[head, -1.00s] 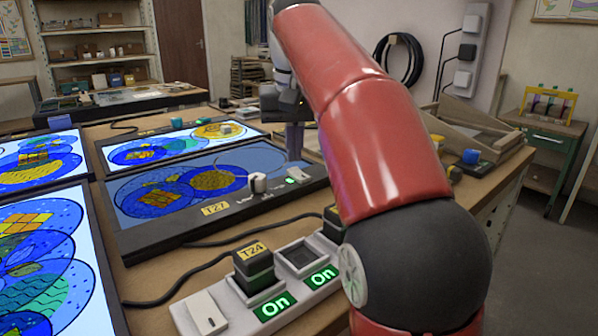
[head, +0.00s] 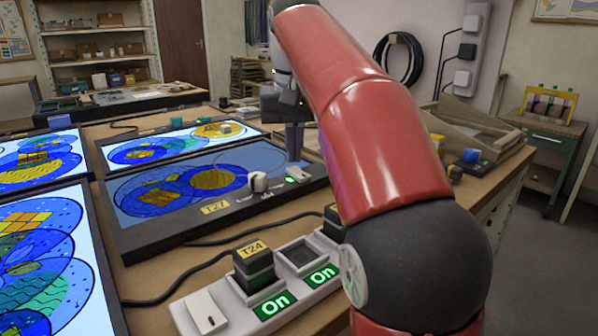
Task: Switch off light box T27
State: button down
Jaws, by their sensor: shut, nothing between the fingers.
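Light box T27 (head: 125,240) lies on the table in the middle of the head view, with a yellow T27 label on its front edge. Its blue glass-painted panel looks much dimmer than the neighbouring panels. A pale knob (head: 258,182) and a white switch (head: 298,174) sit at its right front edge, with a small green light beside the switch. My gripper (head: 293,157) points down at the box's right end, behind the switch. It is shut and empty. Its fingertips are small here, and I cannot tell whether they touch anything.
A power strip (head: 233,308) in front holds a plug (head: 253,268) labelled T24, with green On signs. Brightly lit panels lie left (head: 30,250) and behind (head: 165,150). Cables run between them. My red arm hides part of the table's right side.

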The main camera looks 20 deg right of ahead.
aim_at(294, 169)
jog(key=shift+f+b, duration=0.5)
jog(key=shift+f, duration=0.25)
notch_tip(294, 169, up, 3)
jog(key=p, duration=0.3)
jog(key=shift+w+r+b, duration=0.1)
jog(key=shift+r+b, duration=0.2)
jog(key=shift+r, duration=1.75)
